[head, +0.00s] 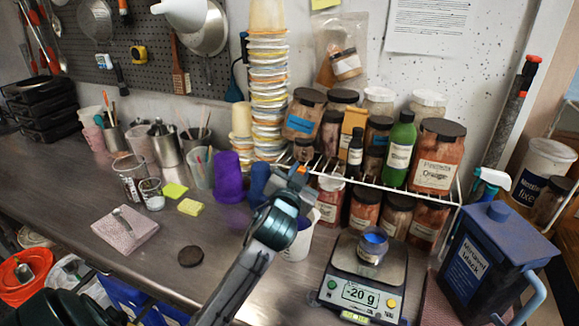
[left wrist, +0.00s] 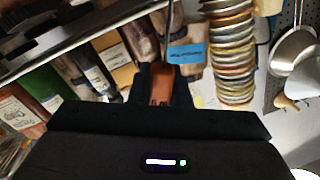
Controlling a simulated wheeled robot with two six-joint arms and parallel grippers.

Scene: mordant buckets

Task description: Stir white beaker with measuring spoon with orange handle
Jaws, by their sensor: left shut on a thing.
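The white beaker (head: 303,243) stands on the steel counter left of the scale, partly covered by my left arm. My left gripper (head: 293,178) is above the beaker, in front of the jar shelf. It is shut on the measuring spoon, whose orange handle (head: 303,169) shows at the fingertips. In the left wrist view the orange handle (left wrist: 161,84) sits between the dark fingers, with a thin metal shaft running from it. The spoon's bowl is hidden in the head view, so I cannot tell whether it is inside the beaker. My right gripper is not in view.
A scale (head: 358,285) reading -20 g carries a small blue-filled jar (head: 373,246). A wire shelf of dye jars (head: 437,155) stands behind. A tall stack of tubs (head: 268,90) and purple cups (head: 228,178) are nearby. A dark lid (head: 191,256) lies on open counter at left.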

